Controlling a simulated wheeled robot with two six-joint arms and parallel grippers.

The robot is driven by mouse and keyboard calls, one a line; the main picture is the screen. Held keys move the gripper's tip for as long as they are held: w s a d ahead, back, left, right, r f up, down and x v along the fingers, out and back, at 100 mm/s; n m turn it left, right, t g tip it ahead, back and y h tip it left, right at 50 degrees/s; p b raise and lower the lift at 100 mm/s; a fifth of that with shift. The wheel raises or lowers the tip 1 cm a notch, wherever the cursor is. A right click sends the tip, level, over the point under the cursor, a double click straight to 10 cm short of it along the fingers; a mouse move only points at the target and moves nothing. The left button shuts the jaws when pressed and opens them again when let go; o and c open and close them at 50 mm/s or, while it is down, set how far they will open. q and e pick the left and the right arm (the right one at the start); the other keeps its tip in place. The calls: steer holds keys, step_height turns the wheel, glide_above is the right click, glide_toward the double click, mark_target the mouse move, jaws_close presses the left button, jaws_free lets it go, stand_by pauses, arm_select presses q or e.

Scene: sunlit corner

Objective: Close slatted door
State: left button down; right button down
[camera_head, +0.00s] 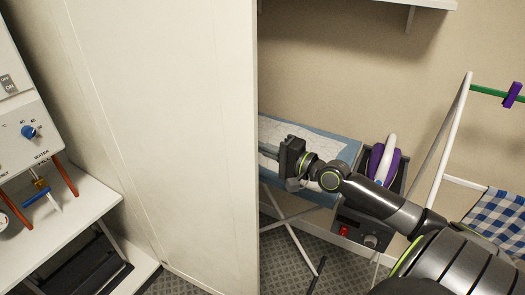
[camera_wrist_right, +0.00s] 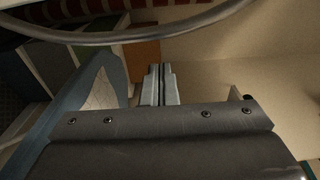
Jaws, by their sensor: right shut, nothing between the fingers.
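A tall cream panel (camera_head: 165,130), which looks like the door, stands upright in the left middle of the head view with its free edge (camera_head: 255,150) toward me. I see no slats on the face in view. My right gripper (camera_head: 268,152) is just right of that edge, pointing left, its fingertips at or behind the edge; I cannot tell whether they touch. In the right wrist view its fingers (camera_wrist_right: 160,85) are together, with nothing between them. The door is not clearly identifiable in that view. My left gripper is not in view.
An ironing board (camera_head: 345,150) lies below my right gripper, with a purple and white iron (camera_head: 383,163) beside my forearm. A drying rack (camera_head: 450,130) with a blue checked cloth (camera_head: 495,220) stands right. A boiler (camera_head: 20,120) and white shelf unit (camera_head: 75,205) are left.

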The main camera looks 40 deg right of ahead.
steer(key=shift+s+a+r+p, duration=0.15)
steer(key=shift+s+a+p, duration=0.75)
steer(key=shift+s+a, duration=0.2)
steer(key=shift+a, duration=0.1)
